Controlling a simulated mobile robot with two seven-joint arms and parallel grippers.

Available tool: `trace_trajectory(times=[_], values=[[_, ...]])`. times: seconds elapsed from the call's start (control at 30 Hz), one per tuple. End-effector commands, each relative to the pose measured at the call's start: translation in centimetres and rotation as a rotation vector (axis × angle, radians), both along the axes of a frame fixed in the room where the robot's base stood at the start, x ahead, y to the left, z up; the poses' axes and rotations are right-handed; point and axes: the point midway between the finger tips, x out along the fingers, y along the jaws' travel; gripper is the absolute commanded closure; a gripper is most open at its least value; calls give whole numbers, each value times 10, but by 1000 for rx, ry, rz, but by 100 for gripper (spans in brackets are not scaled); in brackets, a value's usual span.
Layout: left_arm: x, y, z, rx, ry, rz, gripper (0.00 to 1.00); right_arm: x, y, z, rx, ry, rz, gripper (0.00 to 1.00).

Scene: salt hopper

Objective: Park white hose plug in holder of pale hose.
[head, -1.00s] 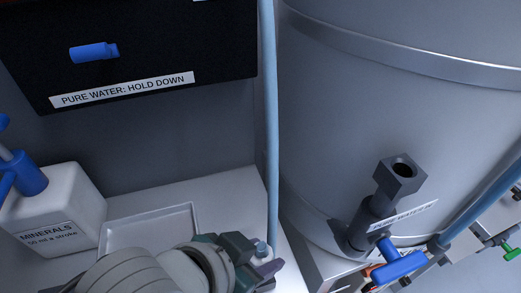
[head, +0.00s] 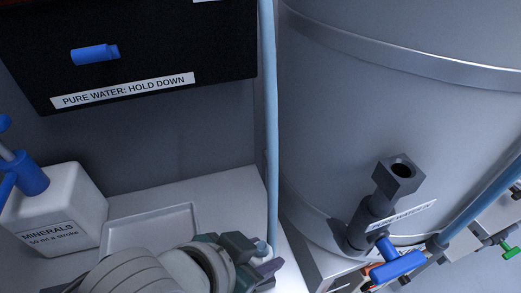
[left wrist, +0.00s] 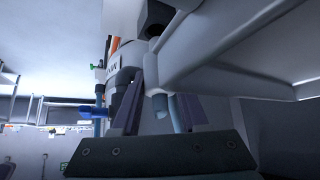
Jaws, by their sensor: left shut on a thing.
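My left gripper (head: 256,256) is low in the middle of the head view, over the right edge of the white bench. It is shut on the white hose plug (head: 262,247), of which only a small pale piece shows between the fingers. In the left wrist view the plug (left wrist: 160,104) sits between the two dark fingers. The pale blue hose (head: 269,110) hangs down to the gripper from the top of the head view. I cannot make out a holder for this hose. My right gripper is not in view.
A dark fitting (head: 383,195) with a square open socket stands on the grey tank (head: 400,100) at the right, above a blue lever (head: 398,266). A white minerals bottle (head: 60,210) and a shallow tray (head: 150,223) are at the left. A black panel (head: 130,50) hangs behind.

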Motion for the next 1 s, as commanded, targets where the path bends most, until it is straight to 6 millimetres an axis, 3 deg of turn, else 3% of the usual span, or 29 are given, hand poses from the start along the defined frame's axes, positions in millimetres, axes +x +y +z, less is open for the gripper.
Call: trace_trajectory(times=[1.0], values=[[0, 0, -17, 1, 1, 0, 100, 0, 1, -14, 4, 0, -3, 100]])
